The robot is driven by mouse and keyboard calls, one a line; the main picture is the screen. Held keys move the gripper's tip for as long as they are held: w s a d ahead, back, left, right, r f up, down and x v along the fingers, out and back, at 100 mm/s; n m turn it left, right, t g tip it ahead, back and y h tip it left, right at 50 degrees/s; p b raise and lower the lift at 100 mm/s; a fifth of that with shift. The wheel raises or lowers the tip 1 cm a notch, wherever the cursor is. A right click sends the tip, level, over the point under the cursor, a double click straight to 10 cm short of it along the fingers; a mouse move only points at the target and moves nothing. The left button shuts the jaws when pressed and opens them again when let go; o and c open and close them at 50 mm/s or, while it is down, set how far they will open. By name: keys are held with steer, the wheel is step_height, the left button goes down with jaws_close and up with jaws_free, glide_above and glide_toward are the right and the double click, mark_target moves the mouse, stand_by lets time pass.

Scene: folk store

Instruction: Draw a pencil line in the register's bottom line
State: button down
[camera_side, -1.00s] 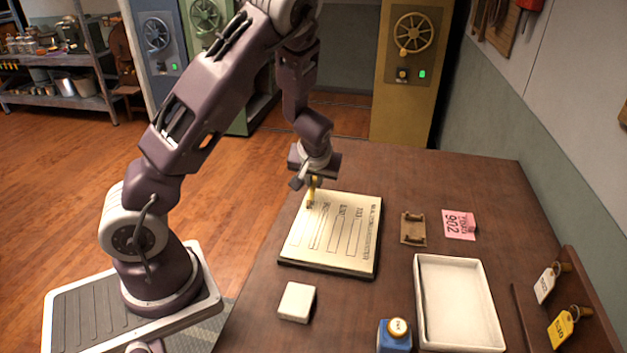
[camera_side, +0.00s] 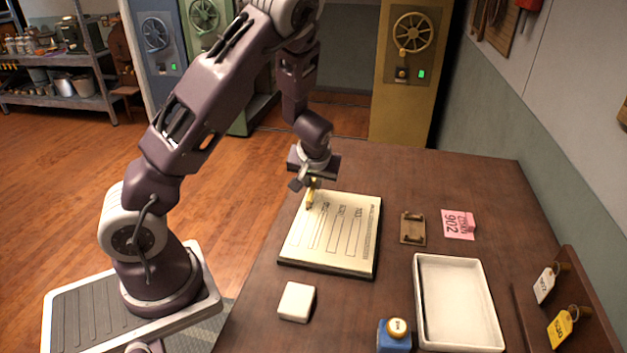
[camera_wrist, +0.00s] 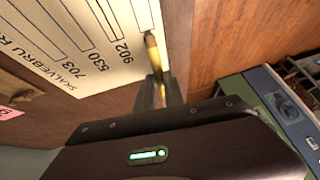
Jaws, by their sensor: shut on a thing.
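The register (camera_side: 330,255) is a pale page on a dark-edged board, flat on the desk. In the wrist view the register (camera_wrist: 75,30) shows a heading and ruled rows marked 703, 530 and 902. My gripper (camera_side: 314,182) is shut on a yellow pencil (camera_side: 310,197), over the page's far left part. In the wrist view my gripper (camera_wrist: 160,88) holds the pencil (camera_wrist: 153,55) with its dark tip beside the 902 row, near the page's edge. I cannot tell whether the tip touches the paper or whether a pencil mark is there.
A white block (camera_side: 297,301) lies in front of the register. A tag rack (camera_side: 560,280) stands at the right. The desk's back right is clear.

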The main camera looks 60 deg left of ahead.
steer(key=shift+f, duration=0.2)
steer(key=shift+s+d, duration=0.1)
steer(key=shift+s, duration=0.05)
steer(key=shift+s+d, duration=0.3)
steer(key=shift+d, duration=0.05)
steer(key=shift+s+d, duration=2.5)
steer(key=shift+s, duration=0.1)
steer(key=shift+s+d, duration=1.25)
